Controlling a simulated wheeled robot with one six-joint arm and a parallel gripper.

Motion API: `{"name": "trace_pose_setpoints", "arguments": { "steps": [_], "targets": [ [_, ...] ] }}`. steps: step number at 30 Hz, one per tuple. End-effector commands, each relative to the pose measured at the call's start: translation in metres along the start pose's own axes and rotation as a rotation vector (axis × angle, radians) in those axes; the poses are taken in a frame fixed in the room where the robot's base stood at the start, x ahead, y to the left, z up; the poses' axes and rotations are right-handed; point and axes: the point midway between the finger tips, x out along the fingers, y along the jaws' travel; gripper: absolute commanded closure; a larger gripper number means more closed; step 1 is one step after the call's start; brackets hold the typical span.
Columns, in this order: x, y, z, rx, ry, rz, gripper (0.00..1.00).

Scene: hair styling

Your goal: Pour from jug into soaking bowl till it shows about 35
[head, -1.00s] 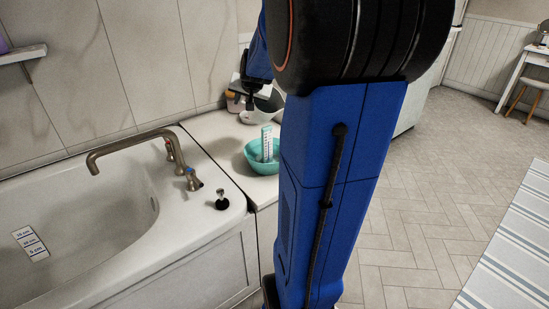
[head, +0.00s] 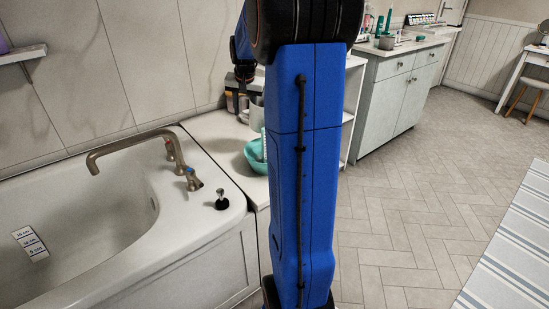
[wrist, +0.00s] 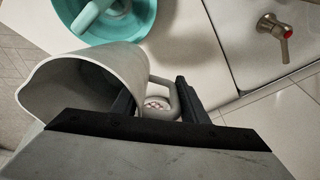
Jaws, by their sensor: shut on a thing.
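My gripper (wrist: 158,100) is shut on the handle of the pale grey jug (wrist: 112,60), whose spout points left in the wrist view. In the head view my gripper (head: 244,78) is above the counter, and the jug (head: 257,113) shows partly behind my arm. The teal soaking bowl (head: 253,158) sits on the counter, partly hidden by my arm. It also shows at the top of the wrist view (wrist: 143,35), beyond the jug. A pale scale strip (head: 264,146) stands at the bowl; its marks and any liquid level cannot be read.
The bathtub (head: 110,225) with its tap (head: 130,148) is left of the counter. A drawer cabinet (head: 388,95) with bottles is at the back right.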

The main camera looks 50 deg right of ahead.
Motion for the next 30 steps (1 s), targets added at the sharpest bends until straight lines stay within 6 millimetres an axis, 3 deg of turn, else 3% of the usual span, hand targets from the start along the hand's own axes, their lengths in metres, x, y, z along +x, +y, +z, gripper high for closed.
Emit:
{"name": "trace_pose_setpoints", "arguments": {
  "steps": [12, 30],
  "targets": [
    [0.038, -0.001, 0.000, -0.006, -0.215, 0.115, 1.00],
    [0.048, 0.000, 0.001, -0.008, -0.303, 0.162, 1.00]
  ]
}}
